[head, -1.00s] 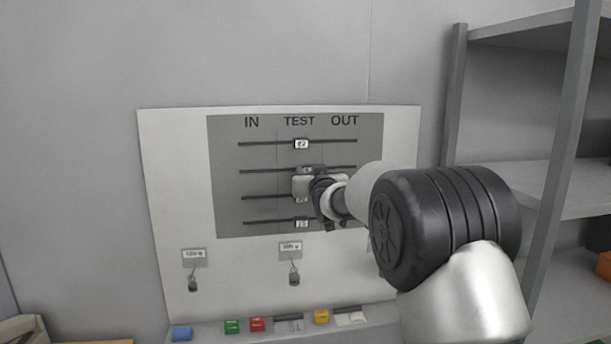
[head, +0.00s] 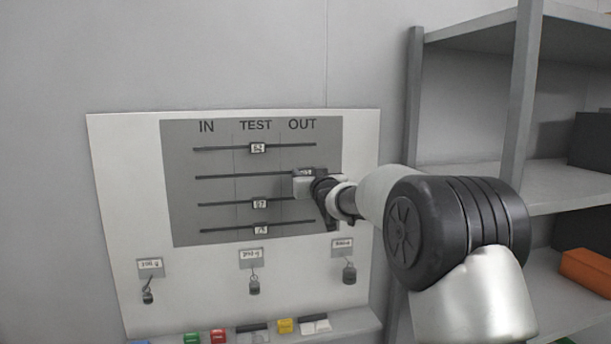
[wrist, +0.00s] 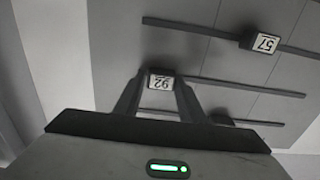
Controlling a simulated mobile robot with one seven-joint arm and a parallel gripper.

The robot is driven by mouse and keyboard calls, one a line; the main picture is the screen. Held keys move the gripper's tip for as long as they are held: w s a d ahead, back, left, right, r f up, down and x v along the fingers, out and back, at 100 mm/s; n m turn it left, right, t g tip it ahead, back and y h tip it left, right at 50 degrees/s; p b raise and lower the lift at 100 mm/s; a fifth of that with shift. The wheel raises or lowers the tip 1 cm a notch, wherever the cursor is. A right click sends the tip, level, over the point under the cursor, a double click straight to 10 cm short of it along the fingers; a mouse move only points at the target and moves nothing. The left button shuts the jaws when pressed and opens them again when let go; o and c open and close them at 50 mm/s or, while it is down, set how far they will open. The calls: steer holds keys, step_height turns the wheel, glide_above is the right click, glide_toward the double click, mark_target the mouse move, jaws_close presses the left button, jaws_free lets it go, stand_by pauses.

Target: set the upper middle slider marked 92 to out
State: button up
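The slider marked 92 (wrist: 160,82) shows upside down in the wrist view, between the two fingers of my gripper (wrist: 159,80). The fingers are shut on it. In the head view, my gripper (head: 304,180) is at the second track (head: 245,177) from the top, under the word OUT, near the right end of that track. The gripper partly hides the slider there. The panel (head: 180,220) has columns headed IN, TEST and OUT.
The top slider (head: 258,148), the slider marked 57 (head: 260,204) and the bottom slider (head: 261,230) stand under TEST. Padlocks hang below, one being a padlock (head: 349,274) at the right. A ledge (head: 350,328) holds small coloured items. Grey shelving (head: 415,120) stands to the right.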

steer(key=o, duration=0.3)
steer(key=shift+d, duration=0.25)
steer(key=shift+o, duration=0.2)
steer(key=shift+a, duration=0.1)
steer(key=b+v, duration=0.2)
steer(key=v, duration=1.5)
steer(key=shift+s, duration=0.2)
steer(key=shift+r, duration=0.15)
